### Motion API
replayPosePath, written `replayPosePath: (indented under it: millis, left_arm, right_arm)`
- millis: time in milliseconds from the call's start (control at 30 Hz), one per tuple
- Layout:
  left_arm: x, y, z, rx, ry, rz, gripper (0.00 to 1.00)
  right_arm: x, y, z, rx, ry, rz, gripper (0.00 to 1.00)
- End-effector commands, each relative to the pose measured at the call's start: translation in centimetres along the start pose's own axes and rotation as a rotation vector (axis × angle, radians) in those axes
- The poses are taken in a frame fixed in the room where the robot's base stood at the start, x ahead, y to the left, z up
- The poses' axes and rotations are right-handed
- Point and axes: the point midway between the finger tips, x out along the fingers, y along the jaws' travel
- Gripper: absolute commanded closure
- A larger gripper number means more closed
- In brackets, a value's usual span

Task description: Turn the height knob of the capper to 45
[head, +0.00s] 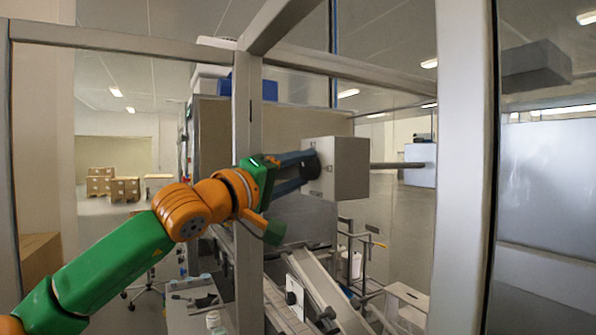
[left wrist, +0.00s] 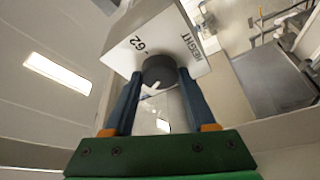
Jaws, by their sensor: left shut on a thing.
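The capper's height unit is a light grey box (head: 345,168) with a dark round knob (head: 312,166) on its left face. In the left wrist view the box (left wrist: 122,52) carries the text "HEIGHT" and the number 62. The dark knob (left wrist: 158,70) there has a white pointer mark below it. My left gripper (head: 305,168) has its two blue fingers shut on the knob, one on each side; in the left wrist view the fingertips (left wrist: 158,76) touch its sides. My right gripper is in neither view.
A metal frame post (head: 248,200) stands right beside my left arm, with beams overhead. A thick post (head: 462,170) stands to the right. A slanted conveyor (head: 325,290) lies below the box. Cardboard boxes (head: 125,189) stand far back at the left.

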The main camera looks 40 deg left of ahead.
Motion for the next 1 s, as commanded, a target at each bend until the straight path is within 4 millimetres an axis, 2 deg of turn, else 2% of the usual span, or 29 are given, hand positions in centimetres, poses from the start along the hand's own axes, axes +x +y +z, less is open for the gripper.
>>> replayPosePath:
  millis: [367, 1000]
  left_arm:
    - [0.1, 0.6, -0.3, -0.327, 0.002, -0.134, 0.99]
    - [0.2, 1.0, -0.5, -0.848, 0.001, -0.347, 0.99]
  right_arm:
    - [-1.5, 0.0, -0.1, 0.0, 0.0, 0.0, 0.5]
    - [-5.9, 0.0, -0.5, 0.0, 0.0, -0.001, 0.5]
